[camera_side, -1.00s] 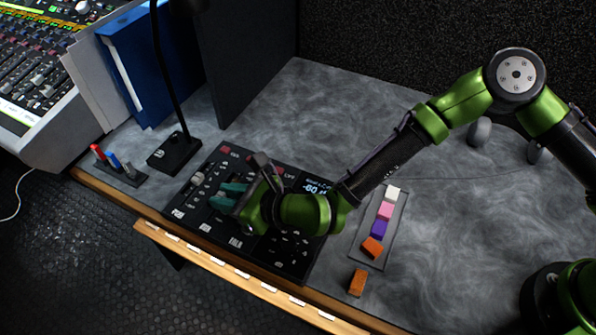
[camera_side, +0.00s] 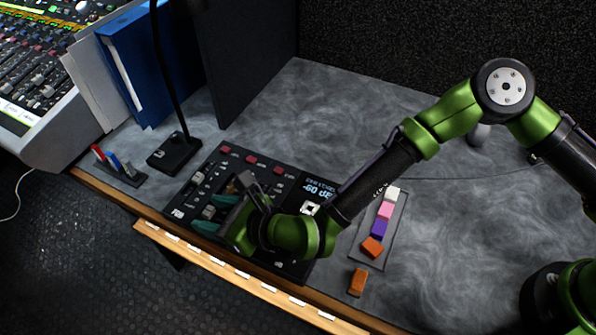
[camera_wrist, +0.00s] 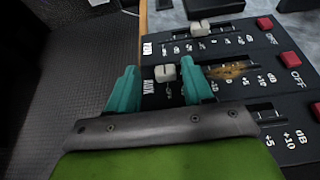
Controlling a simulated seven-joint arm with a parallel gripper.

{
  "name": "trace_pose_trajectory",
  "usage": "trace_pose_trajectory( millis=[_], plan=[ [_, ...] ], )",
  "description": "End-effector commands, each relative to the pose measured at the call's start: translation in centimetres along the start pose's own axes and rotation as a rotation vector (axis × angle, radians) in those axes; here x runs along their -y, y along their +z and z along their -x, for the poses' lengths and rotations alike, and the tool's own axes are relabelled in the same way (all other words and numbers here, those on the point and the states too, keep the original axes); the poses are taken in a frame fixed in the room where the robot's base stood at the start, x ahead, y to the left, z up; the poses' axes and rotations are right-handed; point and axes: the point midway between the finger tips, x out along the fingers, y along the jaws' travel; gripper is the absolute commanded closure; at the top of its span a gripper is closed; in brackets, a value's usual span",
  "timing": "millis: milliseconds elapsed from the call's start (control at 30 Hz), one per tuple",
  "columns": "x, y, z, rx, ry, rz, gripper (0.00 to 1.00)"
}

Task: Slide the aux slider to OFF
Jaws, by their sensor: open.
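My gripper (camera_wrist: 159,66) is open, with one teal finger on each side of this cap. A small gap shows on both sides, though contact is hard to judge. The slot and number scale run right from the cap, partly behind the right finger. In the side view my gripper (camera_side: 212,214) is low over the front part of the black control panel (camera_side: 265,170). A red button (camera_wrist: 287,60) with OFF printed beside it is at right.
Another slider cap (camera_wrist: 200,28) sits in the neighbouring slot. In the side view, a tray (camera_side: 393,222) of coloured blocks and a loose orange block (camera_side: 358,282) lie right of the panel. A lamp base (camera_side: 174,153) stands behind left.

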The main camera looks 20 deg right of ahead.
Motion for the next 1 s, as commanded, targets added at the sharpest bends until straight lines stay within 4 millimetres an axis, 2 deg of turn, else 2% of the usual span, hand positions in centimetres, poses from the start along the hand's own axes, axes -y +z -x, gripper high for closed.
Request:
trace_pose_trajectory(
  millis=[133, 267, 800, 1000],
  plan=[
    [0.1, 0.1, 0.5, 0.001, -0.002, 0.001, 0.49],
    [0.1, 0.1, 2.1, 0.001, -0.001, 0.002, 0.49],
    [0.0, 0.1, 13.9, 0.002, 0.001, 0.004, 0.49],
    [0.0, 0.0, 16.3, 0.0, 0.001, 0.001, 0.49]
  ],
)
